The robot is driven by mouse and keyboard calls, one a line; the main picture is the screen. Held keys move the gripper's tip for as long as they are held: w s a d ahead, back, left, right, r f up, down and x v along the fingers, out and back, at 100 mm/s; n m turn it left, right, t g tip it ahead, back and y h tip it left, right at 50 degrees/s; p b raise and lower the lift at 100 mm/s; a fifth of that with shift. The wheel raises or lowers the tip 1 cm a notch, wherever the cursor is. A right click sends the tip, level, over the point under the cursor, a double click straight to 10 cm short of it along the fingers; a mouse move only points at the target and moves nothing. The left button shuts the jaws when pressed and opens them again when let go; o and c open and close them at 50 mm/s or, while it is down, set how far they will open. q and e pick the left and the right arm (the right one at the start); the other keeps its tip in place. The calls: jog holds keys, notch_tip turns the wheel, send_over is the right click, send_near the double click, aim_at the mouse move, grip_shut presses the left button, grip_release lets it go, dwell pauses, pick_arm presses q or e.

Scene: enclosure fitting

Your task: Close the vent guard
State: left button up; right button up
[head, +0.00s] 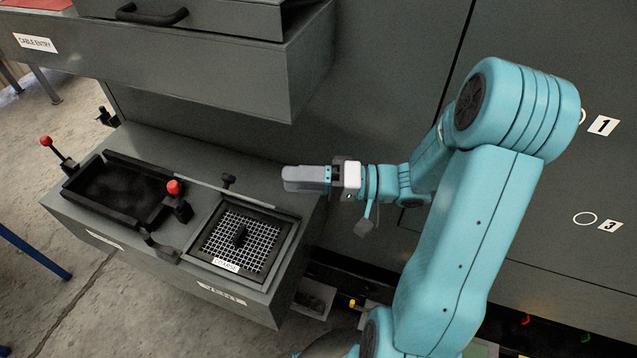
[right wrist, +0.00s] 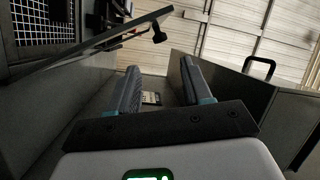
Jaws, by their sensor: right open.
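The vent (head: 240,243) is a square white grid in a dark frame on a low grey box, with a dark handle at its middle. Its grid also shows at the upper left of the right wrist view (right wrist: 45,20). A thin plate (head: 262,203), seemingly the vent guard, stands nearly edge-on along the vent's back side, with a black knob (head: 228,180). In the right wrist view the plate (right wrist: 105,38) juts away from the box, raised and not over the grid. My right gripper (head: 290,179) is open and empty, behind and right of the plate, apart from it. My left gripper is out of view.
A black open frame (head: 120,192) with red-knobbed clamps (head: 174,187) lies left of the vent. A grey overhanging cabinet (head: 215,65) rises behind the box. A large grey wall (head: 390,60) stands behind my right arm.

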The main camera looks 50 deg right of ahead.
jog(key=shift+v, duration=1.8)
